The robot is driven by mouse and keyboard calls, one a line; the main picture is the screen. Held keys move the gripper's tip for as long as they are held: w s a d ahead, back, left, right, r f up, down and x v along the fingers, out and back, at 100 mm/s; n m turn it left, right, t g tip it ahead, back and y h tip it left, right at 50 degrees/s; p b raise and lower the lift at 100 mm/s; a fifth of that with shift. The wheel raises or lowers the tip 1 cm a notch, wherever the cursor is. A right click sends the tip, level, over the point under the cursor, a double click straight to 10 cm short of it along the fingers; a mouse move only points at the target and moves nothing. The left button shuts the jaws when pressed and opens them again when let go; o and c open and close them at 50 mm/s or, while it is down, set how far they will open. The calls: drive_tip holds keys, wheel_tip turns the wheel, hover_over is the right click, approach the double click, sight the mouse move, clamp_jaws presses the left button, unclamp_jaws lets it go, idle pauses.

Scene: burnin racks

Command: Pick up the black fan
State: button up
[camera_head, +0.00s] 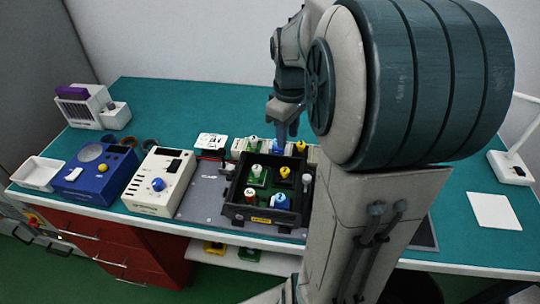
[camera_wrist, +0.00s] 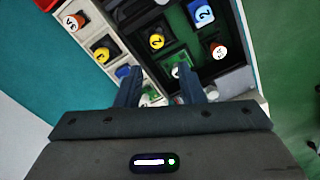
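I cannot clearly make out a fan shape in either view. Several small parts with coloured, numbered knobs stand in and behind a black tray (camera_head: 262,222). In the wrist view, dark square parts carry yellow knobs (camera_wrist: 103,51); which of these, if any, is the black fan I cannot tell. My gripper (camera_head: 285,132) points down above the back of the tray. In the wrist view its fingers (camera_wrist: 160,82) are apart, with a green board and a white knob (camera_wrist: 178,70) seen beyond and between them. Nothing shows held.
On the teal bench, a cream box with a blue knob (camera_head: 159,186), a blue device (camera_head: 97,178) and a white tray (camera_head: 38,173) stand left. A white-and-purple unit (camera_head: 84,105) is at back left. A white sheet (camera_head: 494,211) lies right. The bench's back middle is clear.

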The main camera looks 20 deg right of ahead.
hover_over(285, 170)
drive_tip(key=f, duration=0.8)
drive_tip(key=shift+s, duration=0.25)
drive_tip(key=shift+w+f+p, duration=0.15)
drive_tip(key=shift+f+p, duration=0.05)
drive_tip(key=shift+f, duration=1.3)
drive_tip(key=shift+w+f+p, duration=0.15)
drive_tip(key=shift+f+p, duration=0.05)
drive_tip(key=shift+f, duration=1.25)
drive_tip(key=c, duration=0.7)
